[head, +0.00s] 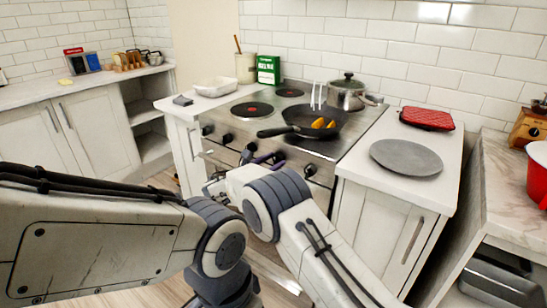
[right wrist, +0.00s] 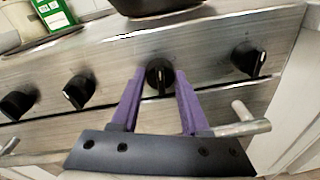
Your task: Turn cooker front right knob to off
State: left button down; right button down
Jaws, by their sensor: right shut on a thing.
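The cooker (head: 296,148) has a steel front with a row of black knobs. In the right wrist view, my right gripper (right wrist: 160,82) has its purple fingers on either side of a black knob (right wrist: 160,72), third from the left, and is shut on it. The rightmost knob (right wrist: 248,60) stands clear of the fingers, and two more knobs (right wrist: 80,91) are to the left. In the head view my right gripper (head: 262,158) is at the cooker front, and my arm hides part of the knob row. My left gripper is out of view.
A black frying pan (head: 300,124) with orange pieces sits on the hob, its handle pointing left. A lidded steel pot (head: 346,96) stands behind it. A handle bar (right wrist: 240,128) runs below the knobs, close to my right gripper. A grey round board (head: 406,157) lies on the right counter.

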jog(key=shift+a+f+n, duration=0.1)
jog(key=shift+f+n, duration=0.05)
jog(key=shift+n, duration=0.45)
jog(key=shift+c, duration=2)
grip_release()
jog(key=shift+s, duration=0.1)
